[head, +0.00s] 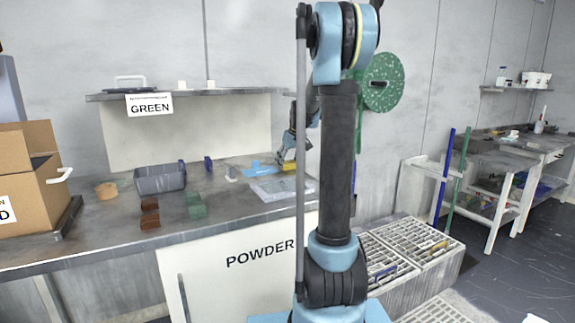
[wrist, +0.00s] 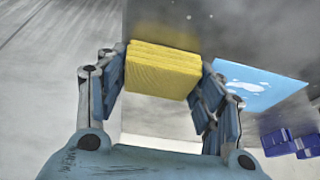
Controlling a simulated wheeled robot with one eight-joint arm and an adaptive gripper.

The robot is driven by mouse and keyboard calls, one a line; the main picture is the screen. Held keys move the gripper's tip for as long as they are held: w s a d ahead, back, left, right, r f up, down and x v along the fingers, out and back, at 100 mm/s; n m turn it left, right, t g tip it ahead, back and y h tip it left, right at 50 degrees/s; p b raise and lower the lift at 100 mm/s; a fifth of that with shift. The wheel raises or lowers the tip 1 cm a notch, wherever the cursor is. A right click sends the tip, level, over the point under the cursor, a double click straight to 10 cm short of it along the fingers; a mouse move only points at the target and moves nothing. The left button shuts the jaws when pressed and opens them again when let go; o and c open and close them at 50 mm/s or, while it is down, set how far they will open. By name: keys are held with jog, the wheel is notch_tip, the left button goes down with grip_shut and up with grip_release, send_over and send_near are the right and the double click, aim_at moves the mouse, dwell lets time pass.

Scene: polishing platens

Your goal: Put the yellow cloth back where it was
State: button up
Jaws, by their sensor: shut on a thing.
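The yellow cloth (wrist: 162,70) is a thick folded block. In the wrist view it sits between the two blue-padded fingers of my gripper (wrist: 163,76), which are shut on it. In the head view my gripper (head: 289,158) is at the back of the bench, right of centre and partly behind my own arm. Only a small yellow patch of the cloth (head: 289,166) shows there, close to the bench top. I cannot tell whether the cloth touches the surface.
A flat light-blue sheet (head: 258,168) lies left of my gripper. A pale flat tray (head: 270,190) lies in front. A grey bin (head: 160,180), green blocks (head: 195,205) and brown blocks (head: 149,214) stand further left on the bench (head: 100,235). Blue blocks (wrist: 290,143) show in the wrist view.

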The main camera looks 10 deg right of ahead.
jog(key=shift+f, duration=0.1)
jog(key=o, duration=1.4)
jog(key=shift+f, duration=0.1)
jog(key=shift+r, duration=0.3)
jog(key=v, duration=1.2)
jog(key=shift+s+f, duration=0.1)
